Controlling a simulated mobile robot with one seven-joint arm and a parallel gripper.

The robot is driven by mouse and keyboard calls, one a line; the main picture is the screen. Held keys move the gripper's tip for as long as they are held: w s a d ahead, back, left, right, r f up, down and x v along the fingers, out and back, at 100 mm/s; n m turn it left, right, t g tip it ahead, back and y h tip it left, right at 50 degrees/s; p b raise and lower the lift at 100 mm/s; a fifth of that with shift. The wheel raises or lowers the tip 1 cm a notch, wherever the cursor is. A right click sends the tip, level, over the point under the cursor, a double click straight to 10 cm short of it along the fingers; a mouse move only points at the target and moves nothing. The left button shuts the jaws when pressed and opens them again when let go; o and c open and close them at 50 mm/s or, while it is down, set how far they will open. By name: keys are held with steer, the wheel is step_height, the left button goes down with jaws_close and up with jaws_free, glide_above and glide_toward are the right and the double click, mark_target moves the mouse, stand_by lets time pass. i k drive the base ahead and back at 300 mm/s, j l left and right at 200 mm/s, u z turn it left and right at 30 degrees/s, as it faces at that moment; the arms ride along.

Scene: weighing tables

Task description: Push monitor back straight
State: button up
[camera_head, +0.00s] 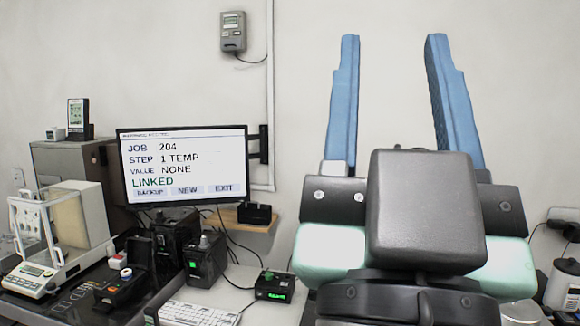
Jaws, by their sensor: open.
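The monitor (184,165) is at the left of the head view, with a black frame and a white screen reading JOB 204, STEP 1 TEMP, VALUE NONE, LINKED. It is on a black wall bracket (262,145) at its right edge. Its right side looks slightly lower or larger than its left, so it may be turned a little; the exact angle is hard to tell. My gripper (392,95) is large in the right half, its two blue fingers pointing up and spread wide. It is open and empty, to the right of the monitor and apart from it.
A balance with a glass case (38,255) stands at the left. Black boxes with knobs (205,260), a small green-lit device (273,287) and a keyboard (195,314) are below the monitor. A wall device (233,32) hangs above. The wall between monitor and gripper is mostly bare.

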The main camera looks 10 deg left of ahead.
mark_target(161, 168)
steer(key=i+j+u, duration=0.2)
steer(key=i+u, duration=0.2)
steer(key=i+j+u, duration=0.1)
steer(key=i+u, duration=0.65)
steer(key=i+l, duration=0.1)
steer(key=i, duration=0.55)
steer(key=i+l, duration=0.15)
steer(key=i, duration=0.45)
steer(key=i+j, duration=0.15)
steer(key=j, duration=0.2)
steer(key=i+j, duration=0.1)
steer(key=j, duration=0.2)
